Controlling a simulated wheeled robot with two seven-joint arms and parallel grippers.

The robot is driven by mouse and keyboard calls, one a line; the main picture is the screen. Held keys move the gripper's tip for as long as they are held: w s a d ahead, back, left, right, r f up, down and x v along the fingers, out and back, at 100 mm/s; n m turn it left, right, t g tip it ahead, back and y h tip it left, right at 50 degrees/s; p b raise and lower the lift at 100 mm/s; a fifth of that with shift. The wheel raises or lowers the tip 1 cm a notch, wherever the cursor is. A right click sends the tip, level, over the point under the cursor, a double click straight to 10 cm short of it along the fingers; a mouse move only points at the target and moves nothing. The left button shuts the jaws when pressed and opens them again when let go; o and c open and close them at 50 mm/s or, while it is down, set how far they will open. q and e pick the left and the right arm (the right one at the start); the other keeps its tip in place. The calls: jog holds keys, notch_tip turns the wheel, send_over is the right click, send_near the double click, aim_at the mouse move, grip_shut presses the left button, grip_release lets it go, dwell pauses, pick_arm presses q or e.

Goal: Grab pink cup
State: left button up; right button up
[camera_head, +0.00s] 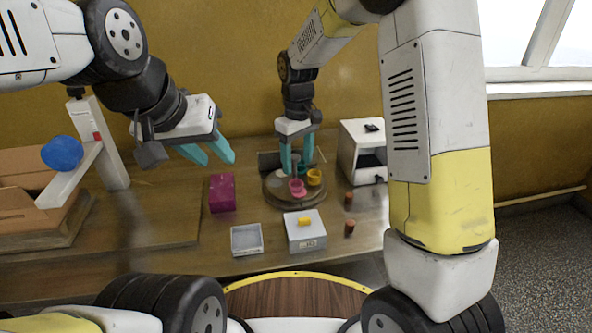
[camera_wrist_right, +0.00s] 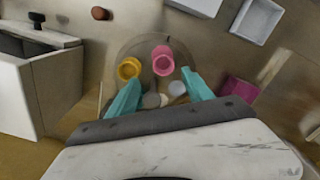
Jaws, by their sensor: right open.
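The pink cup (camera_head: 297,187) stands on a round tray (camera_head: 279,203) beside a yellow cup (camera_head: 315,177). In the right wrist view the pink cup (camera_wrist_right: 162,61) lies just beyond my right fingertips, near the middle of the gap, with the yellow cup (camera_wrist_right: 129,68) to its left. My right gripper (camera_head: 297,172) is open and empty above the tray; its teal fingers (camera_wrist_right: 163,80) are spread apart in the wrist view. My left gripper (camera_head: 221,162) is open and empty, above the table to the left of the tray.
A magenta box (camera_head: 222,193), an open grey bin (camera_head: 247,240) and a white box with a yellow top piece (camera_head: 305,232) stand nearby. A white machine (camera_head: 362,152) stands right of the tray. Two brown cylinders (camera_head: 349,228) stand in front of it. A blue ball (camera_head: 62,153) is far left.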

aim_at(296, 179)
jog(key=f, duration=0.6)
jog(key=shift+s+a+f, duration=0.25)
jog(key=shift+s, duration=0.05)
grip_shut()
